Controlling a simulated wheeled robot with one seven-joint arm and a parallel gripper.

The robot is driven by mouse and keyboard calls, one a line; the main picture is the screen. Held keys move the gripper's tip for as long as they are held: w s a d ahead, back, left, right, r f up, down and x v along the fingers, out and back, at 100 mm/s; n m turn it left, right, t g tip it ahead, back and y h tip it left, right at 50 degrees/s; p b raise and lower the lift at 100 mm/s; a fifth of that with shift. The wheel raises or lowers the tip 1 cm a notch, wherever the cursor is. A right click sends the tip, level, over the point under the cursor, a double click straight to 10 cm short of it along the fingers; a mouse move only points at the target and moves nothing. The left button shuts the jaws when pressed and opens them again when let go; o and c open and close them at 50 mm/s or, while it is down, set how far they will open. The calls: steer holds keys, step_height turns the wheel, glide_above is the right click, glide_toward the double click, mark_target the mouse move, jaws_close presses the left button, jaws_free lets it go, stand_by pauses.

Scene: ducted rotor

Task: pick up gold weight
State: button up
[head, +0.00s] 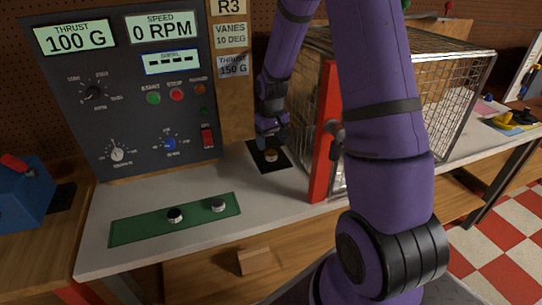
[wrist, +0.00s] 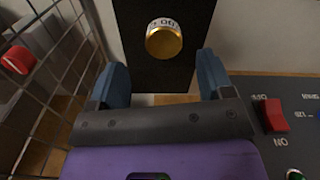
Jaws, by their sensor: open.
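The gold weight (wrist: 163,40) is a short gold cylinder with a white label on its side. It stands on a black pad (wrist: 180,78) in the wrist view. In the head view the gold weight (head: 271,154) shows just below my gripper (head: 271,138), on the black pad (head: 284,168). In the wrist view my gripper (wrist: 163,80) is open, with one blue finger to each side. The weight appears beyond the fingertips, roughly centred between them, and nothing is held.
A wire cage (head: 455,90) with a red post (head: 325,135) stands close right of the pad. The control panel (head: 150,95) stands behind left. A green mat (head: 150,225) holds a black weight (head: 175,215) and a silver weight (head: 218,205). The bench between is clear.

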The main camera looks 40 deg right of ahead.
mark_target(271, 152)
steer(key=shift+s+a+f, duration=0.1)
steer(key=shift+f, duration=1.1)
steer(key=shift+s+a+f, duration=0.1)
steer(key=shift+f, duration=1.05)
steer(key=shift+c, duration=0.5)
steer(key=shift+w, duration=0.1)
steer(key=c, duration=1)
steer(key=shift+c, duration=0.2)
steer(key=shift+r, duration=0.1)
